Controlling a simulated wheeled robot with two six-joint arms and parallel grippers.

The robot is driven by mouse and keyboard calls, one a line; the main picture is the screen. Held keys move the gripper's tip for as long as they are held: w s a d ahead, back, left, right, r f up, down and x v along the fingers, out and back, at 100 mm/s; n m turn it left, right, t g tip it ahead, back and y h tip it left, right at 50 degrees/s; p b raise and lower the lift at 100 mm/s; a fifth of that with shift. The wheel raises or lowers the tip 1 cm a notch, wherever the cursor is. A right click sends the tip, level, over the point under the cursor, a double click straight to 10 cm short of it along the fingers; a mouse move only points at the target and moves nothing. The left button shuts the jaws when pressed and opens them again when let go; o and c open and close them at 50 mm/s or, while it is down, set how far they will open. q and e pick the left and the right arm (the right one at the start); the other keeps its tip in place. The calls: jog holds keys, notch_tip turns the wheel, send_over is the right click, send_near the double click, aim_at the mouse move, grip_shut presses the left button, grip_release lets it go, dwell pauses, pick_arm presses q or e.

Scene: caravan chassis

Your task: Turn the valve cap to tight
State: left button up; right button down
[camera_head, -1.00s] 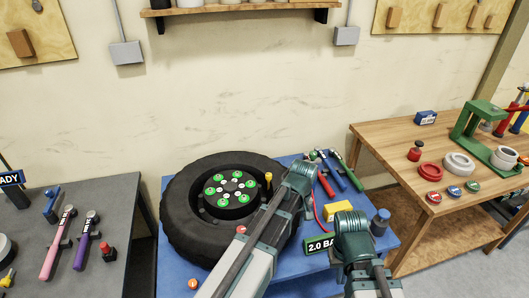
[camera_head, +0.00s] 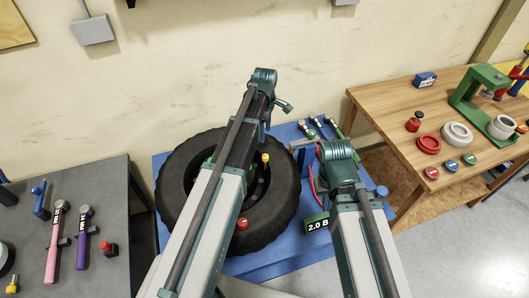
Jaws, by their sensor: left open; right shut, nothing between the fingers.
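The black tyre (camera_head: 177,190) lies flat on the blue table. A yellow cap (camera_head: 265,157) stands at the tyre's inner right edge and looks like the valve cap. Its marking and how tight it sits are too small to tell. My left arm crosses over the wheel and bends down from a high elbow. My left gripper (camera_head: 262,148) is open near the yellow cap, mostly hidden by the arm; I cannot tell whether it touches. My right gripper (camera_head: 299,145) is shut and empty right of the tyre, largely hidden behind my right arm.
Several hand tools (camera_head: 318,127) lie at the table's back right. A grey bench (camera_head: 110,185) is at left, a wooden bench (camera_head: 395,110) at right.

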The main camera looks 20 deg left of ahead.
aim_at(265, 156)
pick_arm(q)
notch_tip(265, 156, down, 14)
jog(key=b, duration=1.3)
jog(key=shift+r, duration=0.15)
grip_shut()
